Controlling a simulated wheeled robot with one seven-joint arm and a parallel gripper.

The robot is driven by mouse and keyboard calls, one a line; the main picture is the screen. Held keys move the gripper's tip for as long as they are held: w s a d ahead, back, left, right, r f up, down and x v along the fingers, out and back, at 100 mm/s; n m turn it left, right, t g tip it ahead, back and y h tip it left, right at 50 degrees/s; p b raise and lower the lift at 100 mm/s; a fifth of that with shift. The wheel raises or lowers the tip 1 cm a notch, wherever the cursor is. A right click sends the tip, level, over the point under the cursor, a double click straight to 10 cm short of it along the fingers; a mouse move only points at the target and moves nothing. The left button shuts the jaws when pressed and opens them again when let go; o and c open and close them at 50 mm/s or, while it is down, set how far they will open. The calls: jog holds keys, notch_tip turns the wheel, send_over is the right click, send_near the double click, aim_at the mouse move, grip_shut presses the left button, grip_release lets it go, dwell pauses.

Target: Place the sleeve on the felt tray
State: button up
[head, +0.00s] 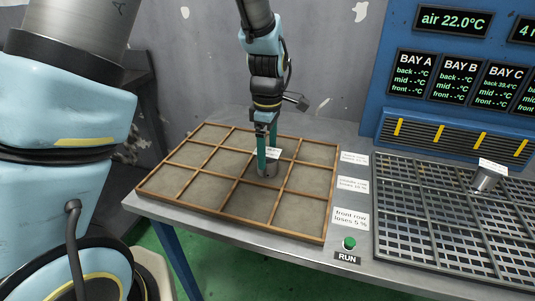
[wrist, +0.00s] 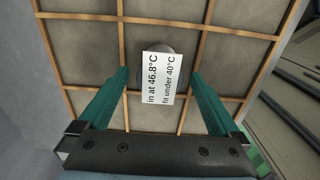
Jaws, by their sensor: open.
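A grey metal sleeve (head: 266,171) with a white label stands in a middle compartment of the felt tray (head: 215,161), a wooden grid with grey-brown felt. My gripper (head: 267,150) is above it, its green fingers reaching down around the sleeve. In the wrist view the two fingers (wrist: 160,85) are spread wide, with the sleeve (wrist: 150,46) between and beyond their tips, mostly hidden by its label. The label reads "in at 46.8°C, fit under 40°C". Another labelled metal sleeve (head: 486,181) stands on the metal grate at right.
The slotted metal grate (head: 420,215) fills the right of the bench. Row signs (head: 351,217) and a green RUN button (head: 349,243) lie between tray and grate. A blue panel (head: 460,50) with bay temperature displays stands behind. The other tray compartments look empty.

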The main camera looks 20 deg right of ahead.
aim_at(267, 152)
notch_tip(267, 152, up, 11)
jog(key=w+a+f+m, duration=0.1)
jog(key=w+a+m, duration=0.1)
jog(key=a, duration=0.7)
jog(key=w+a+f+m, duration=0.1)
jog(key=w+a+m, duration=0.15)
jog(key=a, duration=0.55)
jog(key=s+a+f+m, duration=0.1)
jog(key=s+a+m, duration=0.1)
jog(key=a, duration=0.5)
jog(key=s+a+f+m+t, duration=0.1)
jog(key=a+m, duration=0.3)
jog(key=a, duration=0.4)
jog(key=shift+s+f+t, duration=0.3)
jog(key=shift+s+f, duration=0.05)
jog(key=shift+s, duration=0.4)
